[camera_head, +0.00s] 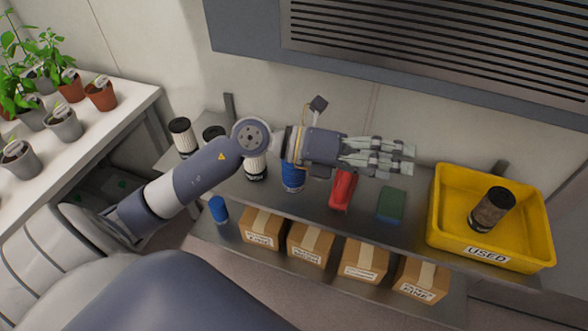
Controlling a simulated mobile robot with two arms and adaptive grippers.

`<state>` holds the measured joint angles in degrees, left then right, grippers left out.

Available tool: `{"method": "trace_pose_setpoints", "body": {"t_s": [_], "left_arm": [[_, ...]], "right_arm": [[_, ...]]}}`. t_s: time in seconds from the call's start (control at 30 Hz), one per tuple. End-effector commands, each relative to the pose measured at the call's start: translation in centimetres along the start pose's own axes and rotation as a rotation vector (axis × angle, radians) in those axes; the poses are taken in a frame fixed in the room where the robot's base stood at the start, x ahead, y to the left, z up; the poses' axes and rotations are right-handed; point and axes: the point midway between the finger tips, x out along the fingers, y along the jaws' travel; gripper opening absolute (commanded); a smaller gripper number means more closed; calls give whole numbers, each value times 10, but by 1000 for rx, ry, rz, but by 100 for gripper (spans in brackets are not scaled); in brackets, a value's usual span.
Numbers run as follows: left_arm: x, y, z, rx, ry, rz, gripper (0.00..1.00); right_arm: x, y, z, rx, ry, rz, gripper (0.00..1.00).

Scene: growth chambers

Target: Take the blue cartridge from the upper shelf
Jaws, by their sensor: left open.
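The blue cartridge (292,182) stands upright on the upper shelf (318,202). My left wrist passes above it and hides its top. My left gripper (408,158) is open and empty, with its fingers pointing right, past the blue cartridge and above the red and green items. I cannot tell its exact height over the shelf. A smaller blue cylinder (219,209) stands lower, at the left end of the lower shelf (213,233). My right gripper is out of view.
White filter-like cylinders (182,137) stand at the shelf's left, partly behind my arm. A red item (342,190) and green block (391,204) lie right of the blue cartridge. A yellow "USED" bin (440,235) holds a dark cylinder (492,209). Several cardboard boxes (311,245) fill the lower shelf.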

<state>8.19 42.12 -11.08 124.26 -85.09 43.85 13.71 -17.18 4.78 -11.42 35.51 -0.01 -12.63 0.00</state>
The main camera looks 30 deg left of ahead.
Motion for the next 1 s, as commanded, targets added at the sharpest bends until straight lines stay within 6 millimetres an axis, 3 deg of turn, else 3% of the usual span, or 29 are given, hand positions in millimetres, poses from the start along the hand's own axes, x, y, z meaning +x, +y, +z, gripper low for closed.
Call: {"method": "trace_pose_setpoints", "body": {"t_s": [0.17, 0.3, 0.5, 0.6, 0.73, 1.0], "left_arm": [[-34, 66, -12, 193, 250, 331, 76], [-87, 116, -2, 278, 399, 629, 76], [-161, 153, 21, 304, 504, 956, 76], [-182, 158, 28, 301, 525, 1041, 76], [-189, 167, 28, 293, 535, 1079, 76], [-175, 203, 17, 293, 536, 1077, 76]], "right_arm": [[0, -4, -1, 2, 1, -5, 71], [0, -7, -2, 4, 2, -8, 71], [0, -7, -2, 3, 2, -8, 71], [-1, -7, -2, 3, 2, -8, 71], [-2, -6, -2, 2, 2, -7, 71], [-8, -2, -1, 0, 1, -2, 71]]}}
